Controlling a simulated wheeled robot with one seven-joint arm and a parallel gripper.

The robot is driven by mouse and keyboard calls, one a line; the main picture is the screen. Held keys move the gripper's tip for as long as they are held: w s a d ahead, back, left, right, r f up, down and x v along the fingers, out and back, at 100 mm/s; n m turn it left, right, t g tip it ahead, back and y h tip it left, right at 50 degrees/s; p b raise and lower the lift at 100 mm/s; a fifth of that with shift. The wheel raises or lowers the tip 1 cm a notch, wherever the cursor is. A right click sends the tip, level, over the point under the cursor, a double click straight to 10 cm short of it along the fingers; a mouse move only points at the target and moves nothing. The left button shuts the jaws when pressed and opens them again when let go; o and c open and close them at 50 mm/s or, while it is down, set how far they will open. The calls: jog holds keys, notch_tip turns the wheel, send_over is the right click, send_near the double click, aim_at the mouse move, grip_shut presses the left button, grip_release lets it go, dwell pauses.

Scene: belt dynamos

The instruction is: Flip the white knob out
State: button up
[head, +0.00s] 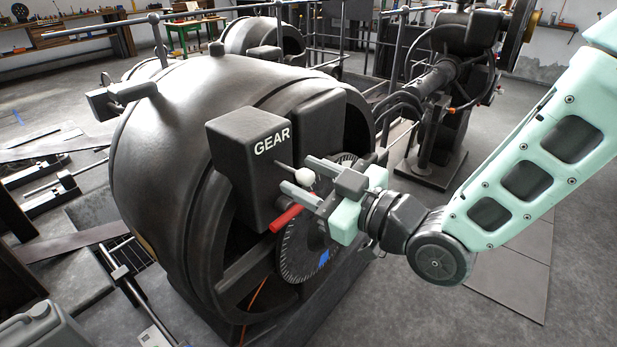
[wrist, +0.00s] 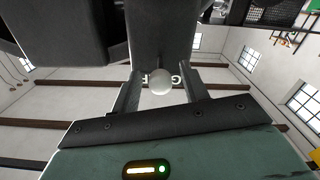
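The white knob (head: 305,175) is a small ball on a thin dark rod beside the black box marked GEAR (head: 245,150). In the wrist view the white knob (wrist: 161,81) shows between the two fingers of my gripper (wrist: 161,85), with a gap on either side. In the head view my gripper (head: 302,178) is open, its fingers pointing left toward the box, with the knob between or just behind them. Whether a finger touches the knob cannot be told.
A red handle (head: 286,218) sticks out just below my gripper. A dark graduated wheel (head: 305,255) with a blue mark stands behind and below it. The large dark dynamo housing (head: 170,170) fills the left. Open floor (head: 420,310) lies at the lower right.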

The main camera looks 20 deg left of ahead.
jog(key=p+v, duration=1.1)
jog(key=v, duration=0.1)
jog(key=shift+p, duration=0.4)
dwell(0.6)
